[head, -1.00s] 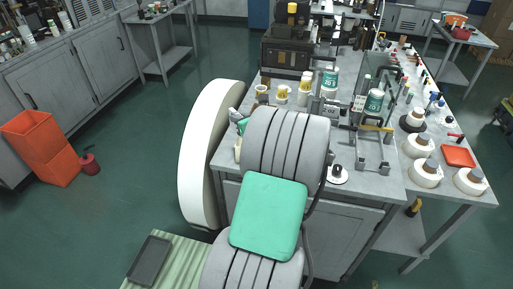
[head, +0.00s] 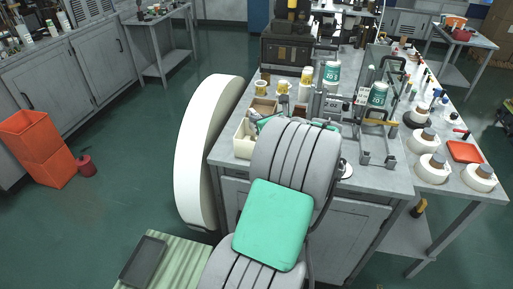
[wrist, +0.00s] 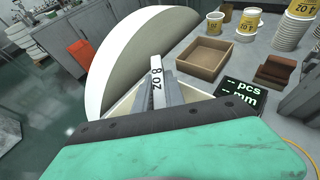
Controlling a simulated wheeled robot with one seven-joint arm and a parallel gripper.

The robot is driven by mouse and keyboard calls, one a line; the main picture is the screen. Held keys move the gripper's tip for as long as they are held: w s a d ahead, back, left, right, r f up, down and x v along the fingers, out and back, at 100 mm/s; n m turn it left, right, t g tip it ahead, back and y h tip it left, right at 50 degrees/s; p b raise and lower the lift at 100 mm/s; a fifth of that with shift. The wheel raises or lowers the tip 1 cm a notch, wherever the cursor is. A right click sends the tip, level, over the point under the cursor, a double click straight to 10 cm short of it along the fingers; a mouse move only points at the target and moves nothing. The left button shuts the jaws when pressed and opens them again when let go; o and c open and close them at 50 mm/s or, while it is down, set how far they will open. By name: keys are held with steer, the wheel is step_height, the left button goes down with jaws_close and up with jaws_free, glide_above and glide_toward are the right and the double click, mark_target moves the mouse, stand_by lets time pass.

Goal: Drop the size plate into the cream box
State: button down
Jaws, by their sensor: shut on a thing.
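The size plate (wrist: 157,84) is a narrow white strip marked "8 oz", seen in the wrist view. My gripper (wrist: 158,97) is shut on it. The cream box (head: 242,146) stands at the near left corner of the bench in the head view. In the wrist view, parts of the cream box (wrist: 122,104) show on both sides of the fingers, so the plate is over or at the box. The height of the plate over the box floor is hard to tell. In the head view my arm hides most of the gripper and the plate.
An open brown box (wrist: 206,60) lies just beyond the cream box. A black display (wrist: 240,95) reading "pcs" and "mm" and a brown block (wrist: 275,72) are to the right. Yellow-labelled cups (head: 283,88) stand farther back. A big white disc (head: 205,150) stands left of the bench.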

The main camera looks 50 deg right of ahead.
steer(key=shift+r, duration=0.1)
steer(key=c, duration=1.3)
jaws_free()
steer(key=b+v, duration=0.1)
steer(key=v, duration=0.7)
steer(key=shift+d, duration=0.1)
